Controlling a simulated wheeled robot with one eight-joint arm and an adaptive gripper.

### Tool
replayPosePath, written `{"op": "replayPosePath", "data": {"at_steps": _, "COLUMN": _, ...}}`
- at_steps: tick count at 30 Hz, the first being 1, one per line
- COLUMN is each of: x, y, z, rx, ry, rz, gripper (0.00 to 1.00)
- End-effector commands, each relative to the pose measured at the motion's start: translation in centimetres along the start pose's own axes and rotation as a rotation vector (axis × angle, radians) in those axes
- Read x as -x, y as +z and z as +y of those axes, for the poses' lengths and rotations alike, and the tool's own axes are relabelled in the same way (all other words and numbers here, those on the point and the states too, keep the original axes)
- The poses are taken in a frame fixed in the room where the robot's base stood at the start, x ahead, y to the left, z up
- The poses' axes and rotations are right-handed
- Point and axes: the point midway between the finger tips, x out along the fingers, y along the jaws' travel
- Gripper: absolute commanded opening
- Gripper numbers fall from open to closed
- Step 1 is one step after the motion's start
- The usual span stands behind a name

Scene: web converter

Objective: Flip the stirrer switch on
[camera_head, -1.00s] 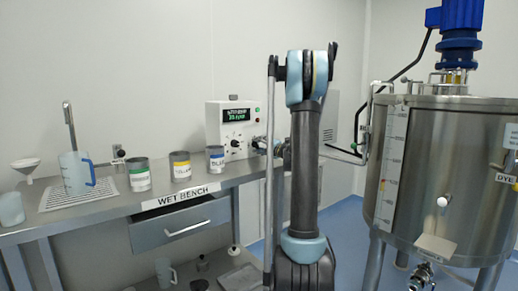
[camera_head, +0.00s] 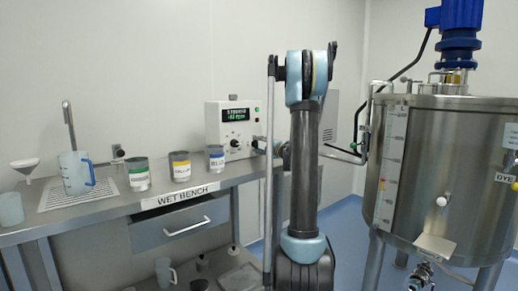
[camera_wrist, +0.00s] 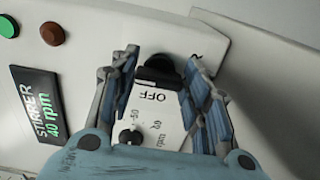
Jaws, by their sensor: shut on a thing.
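The stirrer's white control box (camera_head: 213,122) stands at the right end of the bench. Its lit green display (camera_head: 236,114) also shows in the wrist view (camera_wrist: 40,105), reading "STIRRER 40 rpm". A black switch (camera_wrist: 160,70) sits beside the word OFF, near a small dark knob (camera_wrist: 130,137) with rpm marks. In the wrist view my gripper (camera_wrist: 172,72) has its blue-padded fingers on both sides of the black switch and is shut on it. The contact itself is partly hidden. In the head view my gripper (camera_head: 262,146) is small, at the box's right side, partly behind my arm.
A green button (camera_wrist: 8,27) and a red-brown button (camera_wrist: 51,33) are beside the display. A steel tank (camera_head: 450,150) stands at the right.

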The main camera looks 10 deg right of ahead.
Motion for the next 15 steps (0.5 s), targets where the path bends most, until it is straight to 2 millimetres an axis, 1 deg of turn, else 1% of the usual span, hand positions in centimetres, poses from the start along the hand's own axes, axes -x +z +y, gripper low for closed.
{"op": "replayPosePath", "data": {"at_steps": 1, "x": 0.12, "y": 0.14, "z": -0.16, "rx": 0.003, "ry": -0.003, "rz": -0.004, "gripper": 0.50}}
{"op": "replayPosePath", "data": {"at_steps": 3, "x": 0.11, "y": 0.11, "z": -0.15, "rx": 0.003, "ry": -0.003, "rz": -0.003, "gripper": 0.63}}
{"op": "replayPosePath", "data": {"at_steps": 12, "x": 0.07, "y": -0.02, "z": -0.06, "rx": 0.002, "ry": -0.001, "rz": 0.000, "gripper": 0.63}}
{"op": "replayPosePath", "data": {"at_steps": 15, "x": 0.38, "y": -0.01, "z": -0.04, "rx": 0.002, "ry": -0.001, "rz": -0.001, "gripper": 0.63}}
